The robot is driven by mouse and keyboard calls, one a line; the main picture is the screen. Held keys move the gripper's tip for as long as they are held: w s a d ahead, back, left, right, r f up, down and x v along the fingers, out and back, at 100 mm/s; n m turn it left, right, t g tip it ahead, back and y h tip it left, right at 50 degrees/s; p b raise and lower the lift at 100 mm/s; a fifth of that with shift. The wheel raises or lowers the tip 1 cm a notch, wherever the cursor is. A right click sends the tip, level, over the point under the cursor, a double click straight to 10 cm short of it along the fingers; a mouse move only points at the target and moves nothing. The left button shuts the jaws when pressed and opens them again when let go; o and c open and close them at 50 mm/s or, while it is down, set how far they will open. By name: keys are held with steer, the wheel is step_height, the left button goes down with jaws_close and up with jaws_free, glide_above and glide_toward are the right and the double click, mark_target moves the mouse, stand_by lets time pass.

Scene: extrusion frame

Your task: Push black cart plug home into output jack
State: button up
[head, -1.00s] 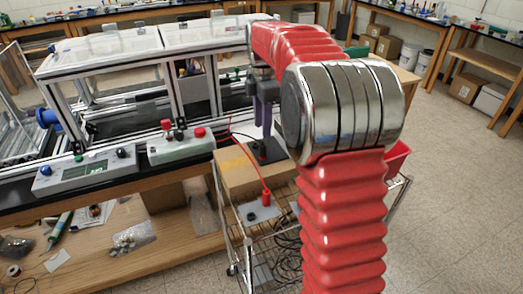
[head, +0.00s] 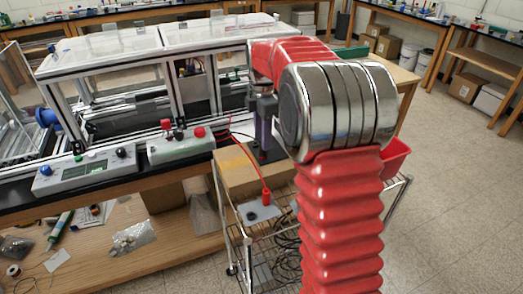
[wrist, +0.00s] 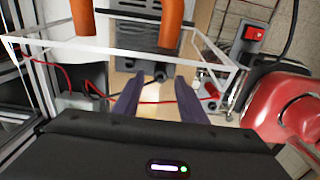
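My gripper (wrist: 161,78) has two dark purple fingers, seen apart in the wrist view. A small black piece (wrist: 160,69), possibly the black plug, shows at the fingertips. I cannot tell whether the fingers touch it or how deep it sits. In the head view my gripper (head: 263,135) points down just above a black plate (head: 272,156) on a cardboard box. My arm hides part of that spot. I cannot pick out the output jack.
A cardboard box (head: 235,171) rests on a wire cart (head: 241,240). A red plug with a red lead (head: 266,195) stands on the cart's lower grey plate. The bench with a control box (head: 180,145) is at left. Two orange cylinders (wrist: 170,25) cross the upper wrist view.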

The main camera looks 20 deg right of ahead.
steer(key=shift+f, duration=2.1)
jaws_close()
steer(key=shift+r, duration=0.25)
steer(key=shift+r, duration=0.4)
steer(key=shift+r, duration=0.3)
steer(key=shift+r, duration=0.35)
